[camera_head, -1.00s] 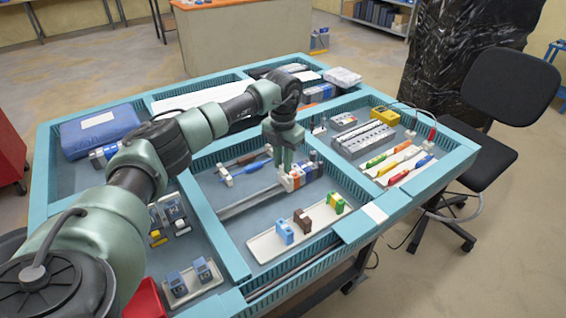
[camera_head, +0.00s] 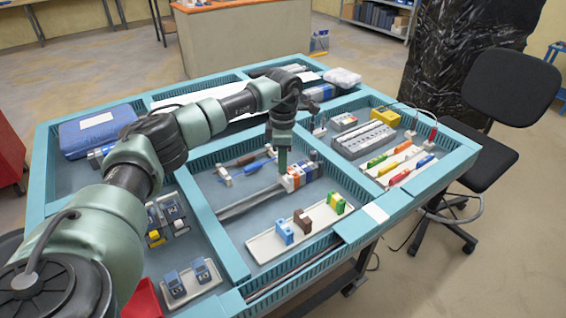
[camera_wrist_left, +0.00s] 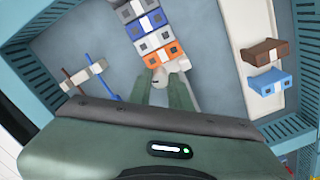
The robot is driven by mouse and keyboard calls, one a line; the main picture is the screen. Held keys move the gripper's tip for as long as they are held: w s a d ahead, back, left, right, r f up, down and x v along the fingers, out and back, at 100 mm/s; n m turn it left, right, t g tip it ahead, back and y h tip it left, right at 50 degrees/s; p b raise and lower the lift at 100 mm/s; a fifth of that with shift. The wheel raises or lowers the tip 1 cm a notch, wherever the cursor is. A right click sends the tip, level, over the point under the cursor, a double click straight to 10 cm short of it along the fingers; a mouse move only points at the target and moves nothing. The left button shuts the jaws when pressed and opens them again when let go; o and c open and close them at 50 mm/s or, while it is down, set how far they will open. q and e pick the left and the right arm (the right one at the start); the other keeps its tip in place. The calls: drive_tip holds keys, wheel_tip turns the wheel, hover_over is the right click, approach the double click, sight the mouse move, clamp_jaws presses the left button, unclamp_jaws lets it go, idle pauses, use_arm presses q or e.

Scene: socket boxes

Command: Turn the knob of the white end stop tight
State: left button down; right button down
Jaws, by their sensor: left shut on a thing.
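The white end stop (camera_wrist_left: 165,72) sits at the near end of a row of terminal blocks, against the orange block (camera_wrist_left: 157,52) in the left wrist view. In the head view the end stop (camera_head: 285,184) is small, at the left end of that row on the metal rail (camera_head: 248,203). My left gripper (camera_wrist_left: 168,92) points down over it, its fingers closed around its near part where the knob is. The fingertips hide most of the knob. In the head view my left gripper (camera_head: 283,172) stands upright above the rail. My right gripper is not in view.
A white tray (camera_head: 262,246) with blue, brown and green-yellow blocks lies in front of the rail. Two screwdrivers (camera_head: 249,168) lie behind it. Teal walls (camera_head: 215,225) divide the table into compartments. The floor between rail and tray is clear.

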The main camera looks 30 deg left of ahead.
use_arm(q)
drive_tip(key=m, duration=0.6)
drive_tip(key=shift+b, duration=0.3)
drive_tip(key=m, duration=0.3)
drive_tip(key=shift+m, duration=0.4)
drive_tip(key=shift+r+m, duration=0.1)
drive_tip(key=shift+m, duration=1.5)
drive_tip(key=c, duration=1.3)
unclamp_jaws()
wheel_tip(320, 180, up, 8)
drive_tip(key=shift+f+b, duration=0.1)
drive_tip(key=shift+b, duration=0.65)
